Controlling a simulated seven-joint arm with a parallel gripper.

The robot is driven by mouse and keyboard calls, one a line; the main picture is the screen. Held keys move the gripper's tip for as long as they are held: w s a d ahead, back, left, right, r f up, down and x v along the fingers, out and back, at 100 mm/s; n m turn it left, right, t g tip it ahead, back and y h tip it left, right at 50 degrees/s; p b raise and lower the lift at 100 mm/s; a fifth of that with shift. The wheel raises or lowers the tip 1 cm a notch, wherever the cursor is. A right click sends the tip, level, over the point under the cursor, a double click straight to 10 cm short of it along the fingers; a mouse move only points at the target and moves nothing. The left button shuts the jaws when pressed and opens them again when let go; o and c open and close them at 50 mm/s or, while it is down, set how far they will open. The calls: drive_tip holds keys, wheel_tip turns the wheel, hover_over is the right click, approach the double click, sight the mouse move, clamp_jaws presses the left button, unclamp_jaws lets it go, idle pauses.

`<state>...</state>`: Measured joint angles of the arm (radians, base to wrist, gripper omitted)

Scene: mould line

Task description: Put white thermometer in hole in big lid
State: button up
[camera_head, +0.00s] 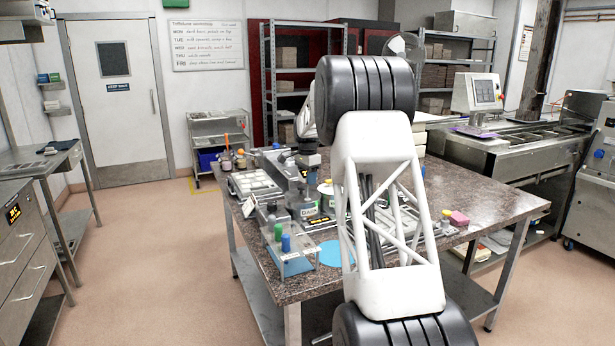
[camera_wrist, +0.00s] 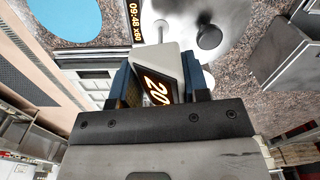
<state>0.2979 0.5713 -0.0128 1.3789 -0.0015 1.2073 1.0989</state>
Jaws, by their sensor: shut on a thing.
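The white thermometer (camera_wrist: 147,60) is between the dark blue fingers of my gripper (camera_wrist: 161,78) in the wrist view. It has a white wedge-shaped head and a dark display with glowing digits starting "20". I cannot make out the hole, or tell whether the thermometer touches the lid. In the head view my gripper (camera_head: 308,172) is over the crowded middle of the table, small and partly hidden.
A blue disc (camera_head: 331,253) lies near the front edge of the stone-topped table (camera_head: 490,205). A stand with green and blue pegs (camera_head: 296,264) is left of it. A pink block (camera_head: 459,219) lies at the right. My arm hides part of the table.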

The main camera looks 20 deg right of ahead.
sight(307, 200)
drive_tip(key=shift+f, duration=0.6)
drive_tip(key=shift+f, duration=0.35)
drive_tip(key=shift+f, duration=1.05)
drive_tip(key=shift+f, duration=0.35)
drive_tip(key=shift+f, duration=0.7)
drive_tip(key=shift+f, duration=0.15)
drive_tip(key=o, duration=1.2)
drive_tip(key=shift+o, duration=0.2)
